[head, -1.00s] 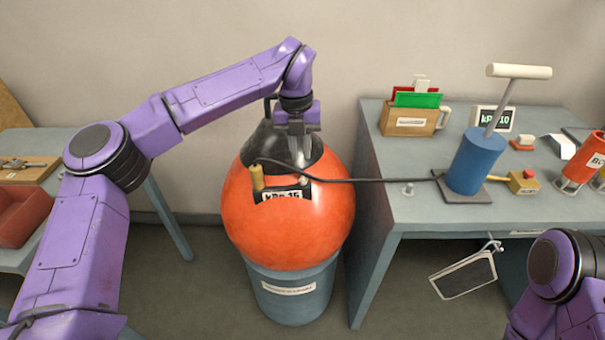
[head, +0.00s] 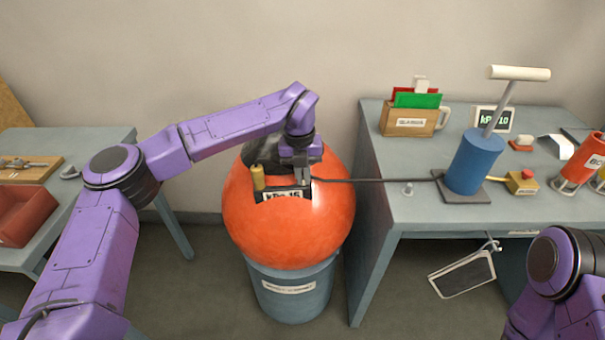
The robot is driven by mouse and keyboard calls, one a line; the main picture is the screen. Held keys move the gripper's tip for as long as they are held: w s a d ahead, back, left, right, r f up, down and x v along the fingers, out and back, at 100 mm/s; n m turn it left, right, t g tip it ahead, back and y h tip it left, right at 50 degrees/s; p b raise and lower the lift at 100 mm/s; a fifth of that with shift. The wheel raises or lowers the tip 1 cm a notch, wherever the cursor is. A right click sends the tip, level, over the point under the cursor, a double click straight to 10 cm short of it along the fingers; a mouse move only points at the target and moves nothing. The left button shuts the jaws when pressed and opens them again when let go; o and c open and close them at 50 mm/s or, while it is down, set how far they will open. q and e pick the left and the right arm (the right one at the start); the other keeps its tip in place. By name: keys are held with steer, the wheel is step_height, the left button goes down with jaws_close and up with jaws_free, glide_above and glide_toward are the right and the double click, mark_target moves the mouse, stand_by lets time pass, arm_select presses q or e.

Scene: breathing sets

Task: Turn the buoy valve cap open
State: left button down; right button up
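The orange buoy (head: 290,232) with a dark top sits on a blue-grey drum (head: 292,295). A small yellow-brass cylinder (head: 258,178) stands upright at the front left of its dark top, beside a display reading kPa 15 (head: 286,195). I cannot tell whether this cylinder is the valve cap. My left gripper (head: 301,176) points down at the top of the buoy, to the right of the brass cylinder and just behind the display. Its fingers are small and I cannot tell whether they hold anything. My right gripper is out of view; only part of that arm shows.
A dark hose (head: 375,180) runs from the blue hand pump (head: 474,163) on the right table (head: 385,230) to the buoy. A wooden box (head: 405,123) and a kPa display (head: 493,119) stand behind. A red bin (head: 25,215) is on the left table.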

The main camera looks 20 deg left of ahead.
arm_select(q)
steer(key=shift+n, duration=0.3)
steer(key=c, duration=1.5)
jaws_free()
steer(key=shift+r, duration=0.15)
step_height(320, 180, up, 10)
steer(key=b, duration=0.1)
steer(key=shift+a+r, duration=0.15)
steer(key=shift+a, duration=0.15)
